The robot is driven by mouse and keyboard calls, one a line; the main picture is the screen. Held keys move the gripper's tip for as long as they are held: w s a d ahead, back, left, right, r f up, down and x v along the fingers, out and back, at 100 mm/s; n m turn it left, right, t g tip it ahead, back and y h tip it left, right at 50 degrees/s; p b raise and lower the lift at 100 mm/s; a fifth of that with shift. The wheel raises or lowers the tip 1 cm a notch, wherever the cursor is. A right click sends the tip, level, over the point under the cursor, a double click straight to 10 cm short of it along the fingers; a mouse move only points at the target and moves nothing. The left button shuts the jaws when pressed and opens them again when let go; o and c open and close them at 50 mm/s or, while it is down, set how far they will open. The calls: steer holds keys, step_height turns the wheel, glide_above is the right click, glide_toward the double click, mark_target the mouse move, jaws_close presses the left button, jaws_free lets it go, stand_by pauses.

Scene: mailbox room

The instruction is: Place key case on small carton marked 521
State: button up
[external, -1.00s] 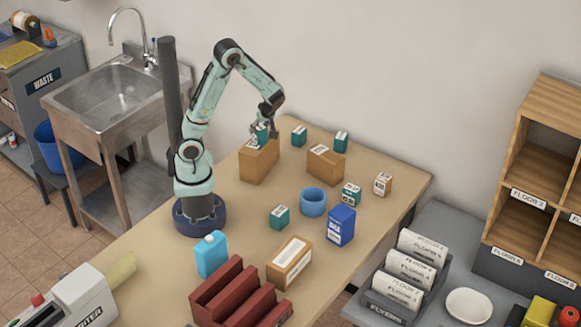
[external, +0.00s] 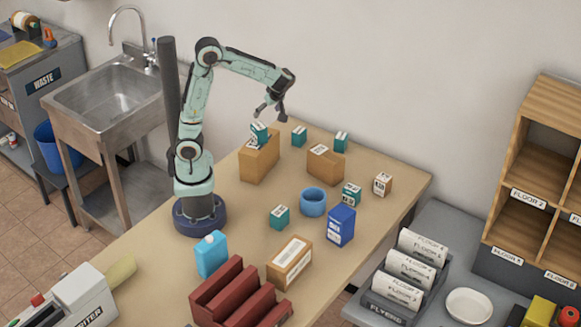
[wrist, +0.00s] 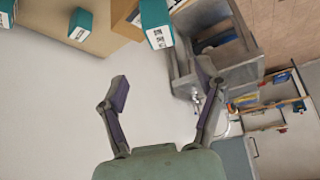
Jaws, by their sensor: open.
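A small teal box (external: 259,132), seemingly the key case, rests on top of a brown carton (external: 260,160) at the table's far left. The number on that carton cannot be read, so I cannot tell whether it is 521. In the wrist view the teal box (wrist: 156,25) shows its white label, with part of the carton (wrist: 124,14) beside it. My gripper (external: 270,114) is open and empty, in the air above the box and slightly to its right. In the wrist view nothing is between its fingers (wrist: 163,78).
More teal boxes stand at the back (external: 299,137) and elsewhere. Other brown cartons (external: 325,165), a blue cup (external: 313,202), a dark blue box (external: 341,226) and a red rack (external: 238,293) share the table (external: 400,195). A wall lies behind; a sink (external: 115,90) stands left.

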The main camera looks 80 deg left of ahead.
steer(key=s+d+m+t+h, duration=0.1)
steer(key=s+d+m, duration=0.4)
steer(key=m, duration=0.5)
steer(key=s+d+m+t+h, duration=0.1)
steer(key=s+d+m+h, duration=0.3)
steer(key=d+m, duration=0.6)
steer(key=shift+s+m, duration=0.7)
steer(key=shift+s, duration=0.5)
